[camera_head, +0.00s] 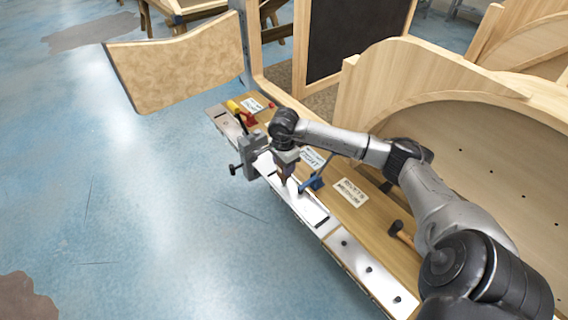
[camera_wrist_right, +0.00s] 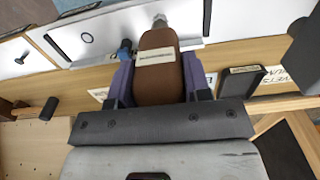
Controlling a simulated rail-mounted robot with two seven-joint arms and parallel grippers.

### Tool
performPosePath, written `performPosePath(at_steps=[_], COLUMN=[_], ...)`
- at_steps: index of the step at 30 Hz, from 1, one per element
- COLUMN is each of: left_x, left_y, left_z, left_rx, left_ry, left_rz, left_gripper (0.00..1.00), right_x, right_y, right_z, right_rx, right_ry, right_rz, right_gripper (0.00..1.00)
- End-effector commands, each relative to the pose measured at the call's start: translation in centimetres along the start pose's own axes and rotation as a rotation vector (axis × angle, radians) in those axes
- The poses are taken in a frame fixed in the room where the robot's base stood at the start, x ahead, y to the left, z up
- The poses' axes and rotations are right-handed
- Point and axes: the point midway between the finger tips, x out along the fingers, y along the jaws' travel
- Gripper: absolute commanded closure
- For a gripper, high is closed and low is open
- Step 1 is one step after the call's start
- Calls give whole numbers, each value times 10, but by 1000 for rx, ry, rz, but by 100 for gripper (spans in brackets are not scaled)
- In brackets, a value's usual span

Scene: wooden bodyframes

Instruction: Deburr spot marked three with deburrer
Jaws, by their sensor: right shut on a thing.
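My right gripper (camera_head: 284,172) is over the metal strip along the edge of the wooden bench. In the right wrist view it is shut on a brown-handled tool with a pale label, which looks like the deburrer (camera_wrist_right: 158,65). Its silvery tip (camera_wrist_right: 159,21) points away from the gripper, over or near the edge of a framed metal plate (camera_wrist_right: 110,35). I cannot tell whether the tip touches the plate. A dark round mark (camera_wrist_right: 87,38) shows on that plate. No numeral three is readable. My left gripper is not in view.
A grey clamp-like block (camera_head: 251,152) stands left of the gripper, and a blue tool (camera_head: 313,183) stands close to its right. A red and yellow tool (camera_head: 240,110) and a hammer (camera_head: 402,234) lie on the bench. Curved wooden frames (camera_head: 470,95) rise behind. The blue floor is clear.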

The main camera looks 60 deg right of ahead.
Motion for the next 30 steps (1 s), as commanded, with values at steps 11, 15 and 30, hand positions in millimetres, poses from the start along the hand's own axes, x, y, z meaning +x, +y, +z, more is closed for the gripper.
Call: performPosePath(at_steps=[11,15,30], left_x=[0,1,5], left_y=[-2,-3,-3], left_z=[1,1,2], left_rx=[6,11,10], left_ry=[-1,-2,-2], left_rz=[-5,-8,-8], left_gripper=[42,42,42], right_x=[0,1,7], right_y=[0,0,0], right_z=[0,0,0], right_rx=[0,0,0], right_ry=[0,0,0], right_rz=[-1,-1,0], right_gripper=[89,89,89])
